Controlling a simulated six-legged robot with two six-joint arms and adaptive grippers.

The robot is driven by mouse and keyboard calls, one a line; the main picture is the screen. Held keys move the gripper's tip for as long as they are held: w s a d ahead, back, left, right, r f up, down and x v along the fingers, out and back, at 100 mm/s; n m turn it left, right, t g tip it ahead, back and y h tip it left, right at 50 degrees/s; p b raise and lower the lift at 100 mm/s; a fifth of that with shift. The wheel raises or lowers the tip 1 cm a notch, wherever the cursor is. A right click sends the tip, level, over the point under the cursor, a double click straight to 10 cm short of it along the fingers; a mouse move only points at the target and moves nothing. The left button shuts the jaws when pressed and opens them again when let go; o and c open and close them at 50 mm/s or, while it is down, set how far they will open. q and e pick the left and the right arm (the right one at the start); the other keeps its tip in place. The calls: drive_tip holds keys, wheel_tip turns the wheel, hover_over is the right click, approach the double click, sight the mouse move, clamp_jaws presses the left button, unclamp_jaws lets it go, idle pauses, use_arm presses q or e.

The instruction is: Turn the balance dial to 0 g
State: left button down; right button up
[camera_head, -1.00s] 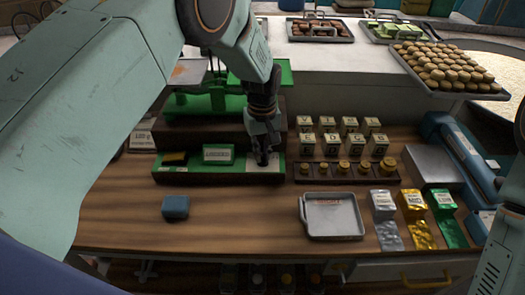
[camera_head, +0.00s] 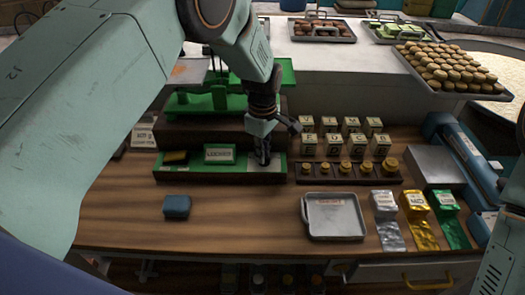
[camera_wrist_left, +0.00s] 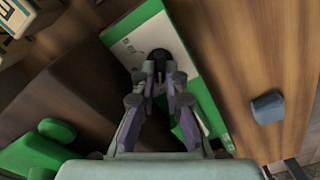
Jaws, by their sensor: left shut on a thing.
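The green balance (camera_head: 200,103) stands at the back left of the table, partly behind my left arm. In front of it is a long green base panel (camera_head: 205,174) with a sign reading "LOCKED" (camera_head: 219,153). My left gripper (camera_head: 262,158) points down at the panel's right end, with its fingers closed there. In the left wrist view the fingertips (camera_wrist_left: 159,80) are shut around a small dark dial (camera_wrist_left: 159,58) on a white plate (camera_wrist_left: 130,45). The dial is mostly hidden by the fingers, and its reading is too small to tell. My right gripper does not show.
A blue block (camera_head: 177,206) lies in front of the panel. Lettered boxes (camera_head: 340,142) and a rack of brass weights (camera_head: 345,172) stand to the right. A metal tray (camera_head: 335,217) and foil bags (camera_head: 415,205) lie nearer the front. Bare wood surrounds the blue block.

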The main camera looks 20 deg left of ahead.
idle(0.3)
use_arm(q)
drive_tip(key=c, duration=1.4)
unclamp_jaws()
drive_tip(key=shift+d, duration=0.1)
drive_tip(key=shift+r, duration=0.15)
wheel_tip(320, 180, up, 12)
drive_tip(key=shift+s, duration=0.1)
